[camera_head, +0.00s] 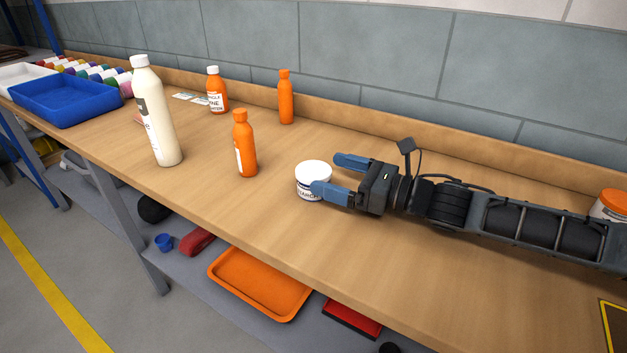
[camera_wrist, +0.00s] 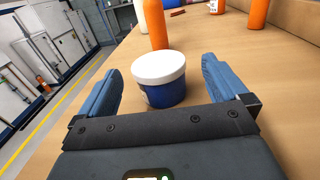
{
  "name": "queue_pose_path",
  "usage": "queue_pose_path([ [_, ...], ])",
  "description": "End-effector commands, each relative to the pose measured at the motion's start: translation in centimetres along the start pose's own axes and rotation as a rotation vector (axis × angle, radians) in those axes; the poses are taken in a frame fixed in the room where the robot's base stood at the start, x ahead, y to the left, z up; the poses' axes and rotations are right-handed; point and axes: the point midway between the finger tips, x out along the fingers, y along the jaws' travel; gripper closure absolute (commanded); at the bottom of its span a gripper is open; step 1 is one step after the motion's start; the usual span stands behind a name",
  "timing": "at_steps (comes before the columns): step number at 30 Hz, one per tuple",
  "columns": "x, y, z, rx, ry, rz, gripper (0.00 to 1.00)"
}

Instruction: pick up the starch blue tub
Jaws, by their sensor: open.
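The starch blue tub (camera_head: 313,177) stands upright on the wooden bench, with a white lid and a white label with dark lettering. In the wrist view the tub (camera_wrist: 160,82) shows its blue side and sits between the two blue fingers, nearer the left one. My gripper (camera_head: 336,174) is open and low over the bench, reaching in from the right. In the head view the near finger covers part of the tub's right side. In the wrist view my gripper (camera_wrist: 163,88) shows gaps beside the tub, wider on the right.
An orange bottle (camera_head: 245,145) and a tall cream bottle (camera_head: 155,115) stand left of the tub. Two more orange bottles (camera_head: 286,97) (camera_head: 216,90) stand behind. A blue tray (camera_head: 66,108) is at far left, an orange-lidded tub (camera_head: 611,204) at far right. The front bench edge is near.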

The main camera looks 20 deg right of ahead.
Motion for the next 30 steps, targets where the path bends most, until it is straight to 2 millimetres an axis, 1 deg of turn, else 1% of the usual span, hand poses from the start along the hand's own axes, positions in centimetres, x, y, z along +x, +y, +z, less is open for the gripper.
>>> queue_pose_path([
  [6,3.0,0.5,-0.1,0.003,0.001,0.002,0.0],
  [10,4.4,0.4,-0.1,0.001,0.001,0.001,0.0],
  [14,4.9,0.4,-0.2,0.0,0.001,-0.001,0.0],
  [20,4.9,0.4,-0.2,0.001,0.001,-0.001,0.0],
  [30,4.9,0.4,-0.2,0.001,0.001,0.0,0.33],
])
